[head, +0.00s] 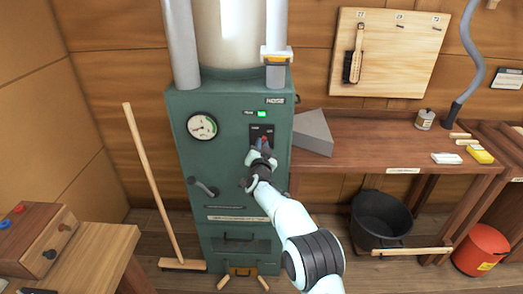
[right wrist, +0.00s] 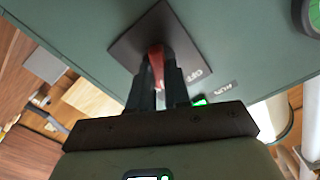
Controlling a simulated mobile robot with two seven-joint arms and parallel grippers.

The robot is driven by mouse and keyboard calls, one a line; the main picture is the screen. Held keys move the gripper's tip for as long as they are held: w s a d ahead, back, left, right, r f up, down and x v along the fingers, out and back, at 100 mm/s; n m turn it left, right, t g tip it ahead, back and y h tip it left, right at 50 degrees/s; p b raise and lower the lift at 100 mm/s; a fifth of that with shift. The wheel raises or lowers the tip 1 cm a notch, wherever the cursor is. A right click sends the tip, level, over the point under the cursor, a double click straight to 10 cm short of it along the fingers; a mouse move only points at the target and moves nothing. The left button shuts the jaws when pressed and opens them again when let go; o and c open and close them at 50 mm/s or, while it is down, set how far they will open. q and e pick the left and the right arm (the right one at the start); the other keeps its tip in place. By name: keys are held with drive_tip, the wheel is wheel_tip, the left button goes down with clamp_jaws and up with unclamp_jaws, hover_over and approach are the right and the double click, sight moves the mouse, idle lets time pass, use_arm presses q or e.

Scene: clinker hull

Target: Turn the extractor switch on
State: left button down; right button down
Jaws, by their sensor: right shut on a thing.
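The extractor switch is a dark plate (head: 256,131) with a small red lever (head: 264,138) on the front of a green cabinet (head: 225,105). My right gripper (head: 262,152) is in front of the plate. In the right wrist view the red lever (right wrist: 156,55) stands out from the dark plate (right wrist: 130,42) between the fingers of my right gripper (right wrist: 157,78), which are shut on it. An "OFF" label (right wrist: 196,74) reads on the plate near the lever. The fingers hide part of the lever. My left gripper is not in view.
A lit green lamp (head: 262,114) is above the switch. A round gauge (head: 202,126) and a dark handle (head: 202,187) are on the cabinet's left. A broom (head: 152,185) leans at left. A workbench (head: 400,165) with a grey wedge (head: 313,132) adjoins at right; a black bucket (head: 381,216) stands below.

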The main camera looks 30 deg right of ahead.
drive_tip(key=shift+m+b, duration=0.3)
drive_tip(key=shift+m, duration=0.4)
drive_tip(key=c, duration=1.1)
unclamp_jaws()
drive_tip(key=shift+b+v, duration=1.3)
drive_tip(key=shift+v, duration=5.45)
